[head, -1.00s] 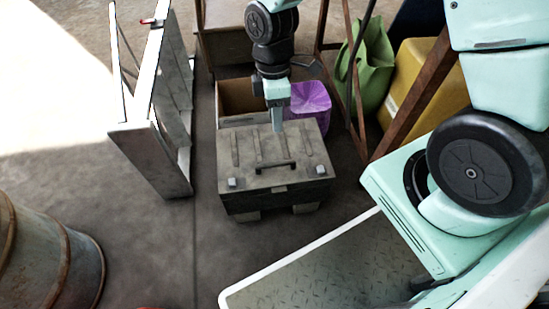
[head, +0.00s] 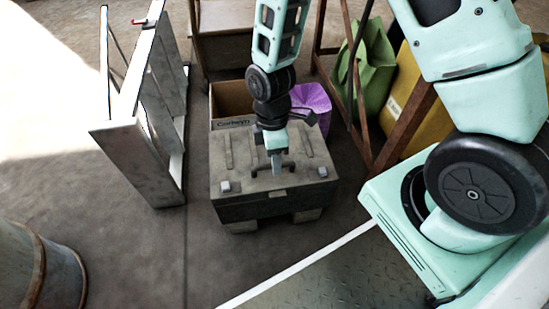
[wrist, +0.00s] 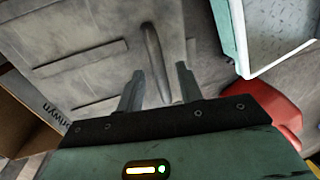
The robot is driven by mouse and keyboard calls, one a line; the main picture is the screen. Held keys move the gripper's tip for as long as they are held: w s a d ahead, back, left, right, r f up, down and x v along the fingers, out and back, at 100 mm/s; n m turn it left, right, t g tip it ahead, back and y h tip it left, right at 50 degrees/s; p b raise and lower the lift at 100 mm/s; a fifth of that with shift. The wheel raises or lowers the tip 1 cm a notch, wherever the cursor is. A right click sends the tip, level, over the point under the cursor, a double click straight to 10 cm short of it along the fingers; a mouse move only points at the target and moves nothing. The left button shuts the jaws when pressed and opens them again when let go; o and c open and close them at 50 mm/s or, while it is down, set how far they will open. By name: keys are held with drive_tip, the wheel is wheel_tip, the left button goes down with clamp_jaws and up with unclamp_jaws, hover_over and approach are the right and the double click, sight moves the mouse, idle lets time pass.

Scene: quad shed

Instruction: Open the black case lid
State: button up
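The black case (head: 235,202), dusty grey-black, stands on the floor in the middle of the head view, its lid (head: 225,165) shut. Two light latches (head: 225,187) sit near its front corners. A dark bar handle lies on the lid, partly hidden by my gripper in the head view. My gripper (head: 277,170) points down at the handle. In the wrist view the fingers (wrist: 160,88) are apart, and the handle (wrist: 153,50) runs toward the gap between them. I cannot tell whether the fingers touch it.
An open cardboard box (head: 231,98) and a purple object (head: 312,103) are behind the case. A metal frame (head: 140,160) stands to the left, a rusty barrel (head: 40,265) at lower left. A green bag (head: 375,65) and yellow object (head: 425,105) are at right.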

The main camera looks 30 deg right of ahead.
clamp_jaws()
drive_tip(key=shift+r, duration=0.1)
